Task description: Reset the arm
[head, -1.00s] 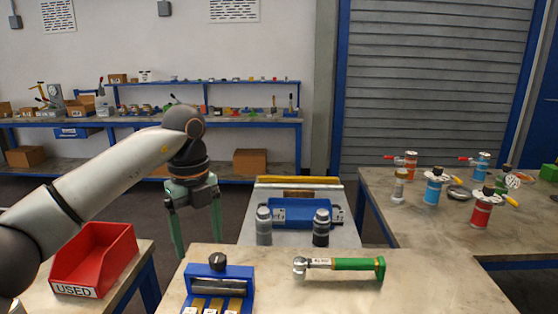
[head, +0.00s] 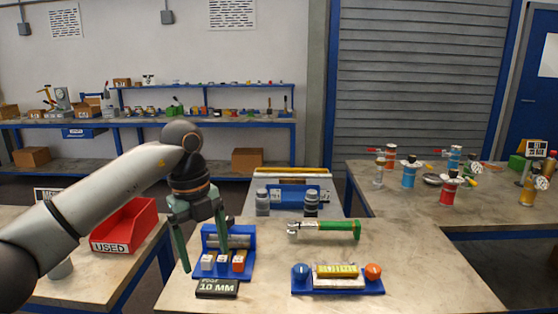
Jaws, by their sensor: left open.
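My left arm comes in from the left in the head view. My left gripper (head: 204,258) points down with its two green fingers spread apart and nothing between them. It hangs in front of the left part of the near table (head: 400,265), and one finger overlaps the blue rack (head: 250,262) in the picture. I cannot tell whether it touches the rack. My right gripper is not in view.
A green-handled tool (head: 335,228) lies on the near table. A blue holder with knobs (head: 302,273) and a "10 MM" plate (head: 217,288) stand in front. A red "USED" bin (head: 128,228) is left. Flanged vessels (head: 448,190) stand on the right table. The near table's right side is clear.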

